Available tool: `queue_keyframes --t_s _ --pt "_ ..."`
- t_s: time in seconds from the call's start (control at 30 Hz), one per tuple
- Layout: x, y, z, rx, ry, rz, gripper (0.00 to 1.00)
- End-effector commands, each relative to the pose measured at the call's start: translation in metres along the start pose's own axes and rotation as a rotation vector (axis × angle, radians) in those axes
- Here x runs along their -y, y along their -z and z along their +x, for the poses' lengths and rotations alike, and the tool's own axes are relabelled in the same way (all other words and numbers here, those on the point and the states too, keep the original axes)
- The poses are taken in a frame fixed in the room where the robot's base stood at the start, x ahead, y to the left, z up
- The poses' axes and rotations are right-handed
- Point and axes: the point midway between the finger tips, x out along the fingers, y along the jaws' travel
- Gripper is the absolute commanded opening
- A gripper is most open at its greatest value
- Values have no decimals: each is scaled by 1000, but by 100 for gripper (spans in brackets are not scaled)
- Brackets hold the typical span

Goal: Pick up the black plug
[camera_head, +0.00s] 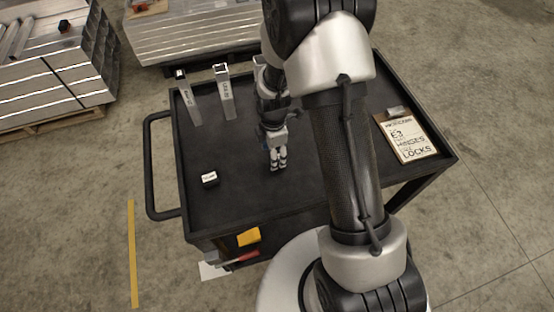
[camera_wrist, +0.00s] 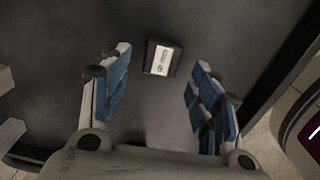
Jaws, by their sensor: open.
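The black plug (camera_head: 209,178) is a small dark block with a white label on its top face. It sits on the left part of the black cart top (camera_head: 235,205). In the wrist view the plug (camera_wrist: 163,58) shows at the upper middle, in the gap between the fingertips as seen in the picture. My gripper (camera_head: 279,166) is open and empty, with blue pads on its fingers. In the head view it points down over the middle of the cart, to the right of the plug and apart from it.
Upright metal tubes (camera_head: 223,92) stand at the cart's back left. A clipboard (camera_head: 408,136) with a handwritten sheet lies at the right. The cart handle (camera_head: 150,170) is at the left. Stacked aluminium profiles (camera_head: 55,70) stand behind. The cart top around the plug is clear.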

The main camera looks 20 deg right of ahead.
Motion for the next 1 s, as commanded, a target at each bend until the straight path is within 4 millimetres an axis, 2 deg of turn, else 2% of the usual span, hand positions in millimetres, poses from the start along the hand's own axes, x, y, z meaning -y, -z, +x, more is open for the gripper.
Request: queue_keyframes --t_s 0.03,0.1,0.2,0.43,1.0 --pt "0 -1 12 0 3 1 57" --pt "0 -1 24 1 2 0 57" --pt "0 -1 33 1 1 0 57" --pt "0 -2 33 2 0 1 56" --pt "0 -2 32 2 0 1 18"
